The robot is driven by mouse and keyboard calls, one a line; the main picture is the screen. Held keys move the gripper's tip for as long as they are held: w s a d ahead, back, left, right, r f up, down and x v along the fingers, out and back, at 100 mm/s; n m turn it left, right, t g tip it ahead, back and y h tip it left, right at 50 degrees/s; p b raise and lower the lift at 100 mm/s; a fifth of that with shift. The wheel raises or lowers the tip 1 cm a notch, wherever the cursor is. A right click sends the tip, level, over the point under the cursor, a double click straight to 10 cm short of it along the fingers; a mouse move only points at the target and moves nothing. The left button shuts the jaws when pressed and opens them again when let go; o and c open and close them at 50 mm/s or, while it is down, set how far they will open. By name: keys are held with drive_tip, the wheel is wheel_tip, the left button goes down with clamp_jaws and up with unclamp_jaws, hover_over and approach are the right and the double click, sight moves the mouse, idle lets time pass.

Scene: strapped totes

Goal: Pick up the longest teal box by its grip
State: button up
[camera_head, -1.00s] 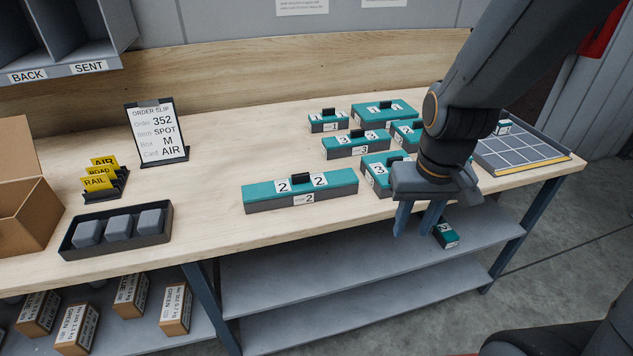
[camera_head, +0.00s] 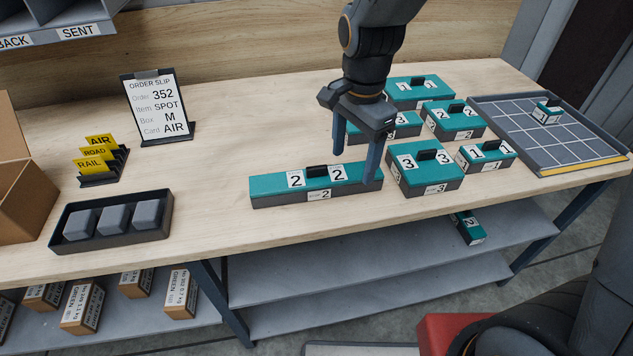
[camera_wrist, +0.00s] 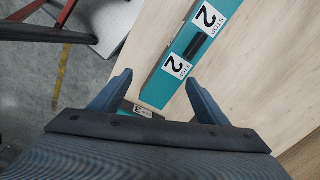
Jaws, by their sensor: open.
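The longest teal box (camera_head: 265,187) lies near the front edge of the table, with a grey lower half, "2" labels on top and a black grip (camera_head: 317,170) at its middle. In the wrist view this box (camera_wrist: 158,90) runs diagonally between and beyond the fingertips, its black grip (camera_wrist: 196,44) farther up the picture. My gripper (camera_head: 354,168) is open and empty, its fingers pointing down above or behind the box's right end. The grip lies to the left of the fingers in the head view. I cannot tell the exact height of the fingertips above the box.
Shorter teal boxes (camera_head: 432,180) stand to the right and behind, close to my gripper. A gridded tray (camera_head: 590,150) is at the right. A dark tray of grey blocks (camera_head: 68,243), yellow cards (camera_head: 92,165) and an order slip (camera_head: 158,105) stand left. Table between is clear.

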sight(317, 176)
drive_tip(key=a+m, duration=0.1)
drive_tip(key=a, duration=0.1)
drive_tip(key=a+m, duration=0.1)
drive_tip(key=a, duration=0.1)
drive_tip(key=w+a+m, duration=0.1)
drive_tip(key=a, duration=0.1)
drive_tip(key=shift+a+f+m, duration=0.1)
drive_tip(key=shift+m, duration=0.3)
drive_tip(key=shift+a+f+m, duration=0.2)
drive_tip(key=shift+a+m, duration=0.2)
drive_tip(key=shift+a, duration=0.15)
drive_tip(key=shift+s+a+f+p, duration=0.1)
drive_tip(key=shift+f+p, duration=1.1)
drive_tip(key=shift+f, duration=2.55)
drive_tip(key=c, duration=1.6)
